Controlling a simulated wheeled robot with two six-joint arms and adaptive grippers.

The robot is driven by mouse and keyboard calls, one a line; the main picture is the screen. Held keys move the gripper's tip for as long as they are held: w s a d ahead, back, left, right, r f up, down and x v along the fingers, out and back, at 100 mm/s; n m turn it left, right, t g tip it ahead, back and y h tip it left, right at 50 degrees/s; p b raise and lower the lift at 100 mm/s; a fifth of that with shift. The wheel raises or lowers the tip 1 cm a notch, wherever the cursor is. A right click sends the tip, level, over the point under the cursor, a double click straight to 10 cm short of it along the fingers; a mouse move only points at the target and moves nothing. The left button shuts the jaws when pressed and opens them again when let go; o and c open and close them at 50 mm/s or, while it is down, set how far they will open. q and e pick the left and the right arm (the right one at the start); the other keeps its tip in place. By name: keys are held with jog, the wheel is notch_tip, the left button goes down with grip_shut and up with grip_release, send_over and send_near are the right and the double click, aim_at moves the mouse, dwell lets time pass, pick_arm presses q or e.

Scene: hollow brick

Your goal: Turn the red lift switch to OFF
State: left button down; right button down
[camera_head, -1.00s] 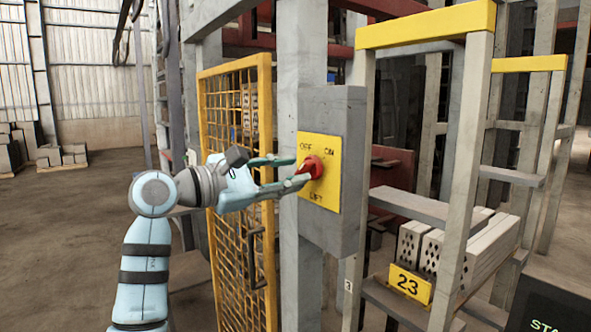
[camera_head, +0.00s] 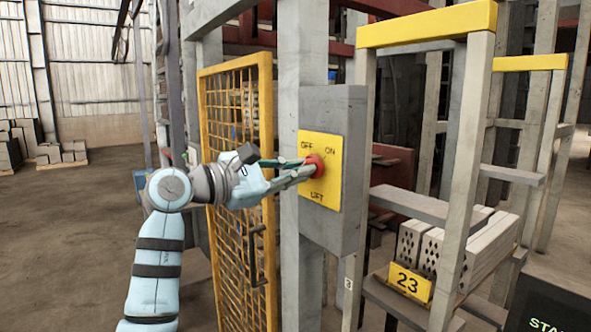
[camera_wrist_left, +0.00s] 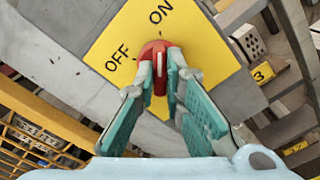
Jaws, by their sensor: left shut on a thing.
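The red lift switch (camera_head: 318,166) is a round knob on a yellow plate (camera_head: 320,190) marked OFF, ON and LIFT. The plate is fixed to a grey box on a post. My left gripper (camera_head: 306,170) is shut on the switch, its fingers reaching in from the left. In the left wrist view, the red switch (camera_wrist_left: 153,49) sits between the two fingertips. A pale line on it points up, roughly toward the ON label, with OFF to its left. The fingers hide part of the switch. My right gripper is in neither view.
A yellow mesh gate (camera_head: 237,190) with a handle stands left of the post, close behind my left arm. A rack with a yellow top bar (camera_head: 428,25) and hollow bricks (camera_head: 470,245) stands right of the grey box (camera_head: 333,115). The floor at left is open.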

pick_arm(q)
jog(key=shift+n+p, duration=9)
jog(key=shift+p, duration=1.55)
jog(key=shift+f, duration=0.1)
jog(key=c, duration=1.7)
grip_release()
